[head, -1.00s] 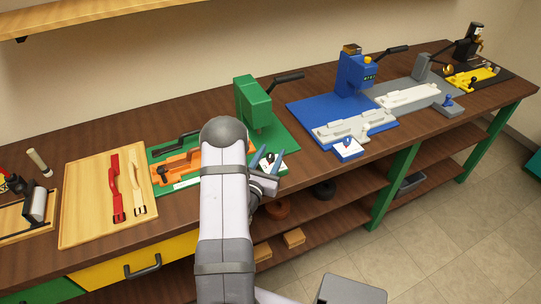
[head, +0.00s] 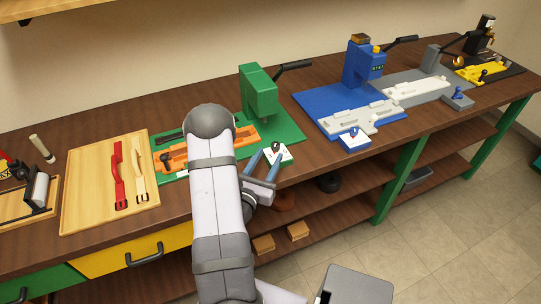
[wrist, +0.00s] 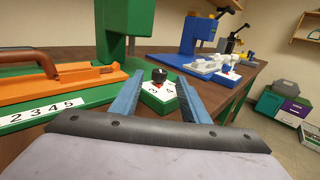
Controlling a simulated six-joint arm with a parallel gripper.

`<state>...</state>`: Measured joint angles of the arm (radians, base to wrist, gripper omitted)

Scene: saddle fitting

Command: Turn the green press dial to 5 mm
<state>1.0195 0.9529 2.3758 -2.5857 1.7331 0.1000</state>
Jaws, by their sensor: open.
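The green press (head: 261,95) stands on its green base on the bench, with an orange clamp fixture (head: 178,158) to its left. Its dial is a black knob (wrist: 159,75) on a white numbered plate (wrist: 161,91) at the base's front right corner; the digits 3 and 4 show on the plate. The plate also shows in the head view (head: 284,153). My gripper (wrist: 158,82) is open, its blue fingers on either side of the plate in the wrist view, with the knob between them in the picture. I cannot tell whether they touch it. The knob's exact setting is unclear.
A number strip (wrist: 41,115) lies along the orange fixture. The blue press (head: 364,66) stands to the right with its own dial plate (head: 354,138). A wooden board (head: 82,200) with red and cream straps lies left. The bench front edge is close to my gripper.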

